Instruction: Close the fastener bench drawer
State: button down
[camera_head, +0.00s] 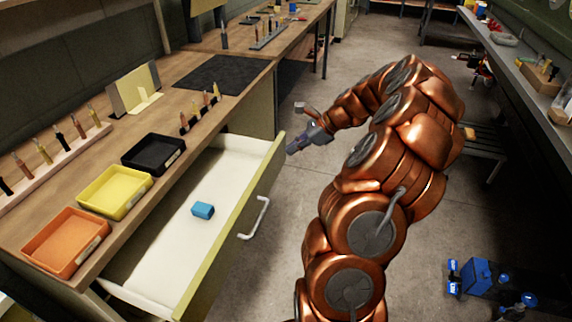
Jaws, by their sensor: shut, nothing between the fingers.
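The fastener bench drawer (166,254) stands pulled out from under the wooden bench top (147,110), at the left of the head view. Its white inside shows, with a small blue block (202,210) lying in it. A pale curved handle (256,219) is on its olive-green front panel. My gripper (292,150), at the end of my copper-coloured arm, is near the far end of the drawer front. It is shut and empty. I cannot tell whether it touches the drawer front.
Orange (97,229), yellow (134,206) and black (178,158) trays sit along the bench edge above the drawer. Several tools stand in a wooden rack (58,160). A blue object (480,274) lies on the floor at lower right.

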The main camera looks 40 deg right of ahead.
jog(key=s+d+f+m+t+h, duration=0.1)
jog(key=d+f+m, duration=0.1)
jog(key=d, duration=0.2)
jog(key=s+d+f+m, duration=0.2)
jog(key=d+f, duration=0.1)
jog(key=d, duration=0.2)
send_near(278, 164)
jog(key=x, duration=0.5)
jog(key=shift+f+p, duration=0.35)
jog(key=shift+f, duration=0.3)
jog(key=shift+w+a, duration=0.15)
jog(key=shift+w, duration=0.25)
jog(key=shift+w, duration=0.1)
